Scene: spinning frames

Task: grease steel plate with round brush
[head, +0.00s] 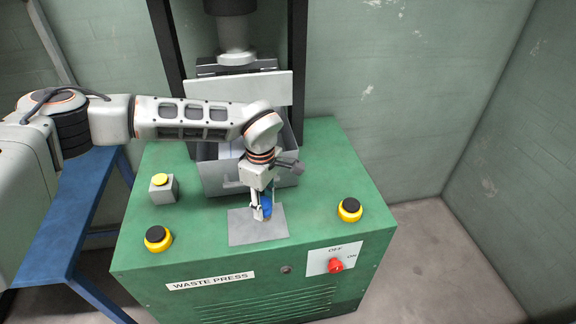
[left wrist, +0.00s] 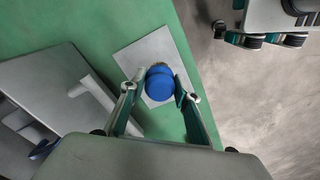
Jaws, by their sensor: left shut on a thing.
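The steel plate (head: 243,232) is a flat grey rectangle lying on the green machine top near its front edge. It also shows in the left wrist view (left wrist: 150,50). The round brush (head: 266,205) has a blue handle and stands on or just above the plate; the blue top shows in the left wrist view (left wrist: 160,87). My left gripper (head: 263,208) points down over the plate and is shut on the brush, one finger on each side of the blue part (left wrist: 158,90). The bristles are mostly hidden, so contact with the plate is not clear. My right gripper is not in view.
The green waste press (head: 330,170) has a grey metal box (head: 215,175) behind the plate. Yellow-and-black buttons (head: 158,238) (head: 350,209), a small button box (head: 163,190) and a red switch (head: 336,265) stand around it. A blue table (head: 62,215) is at the left.

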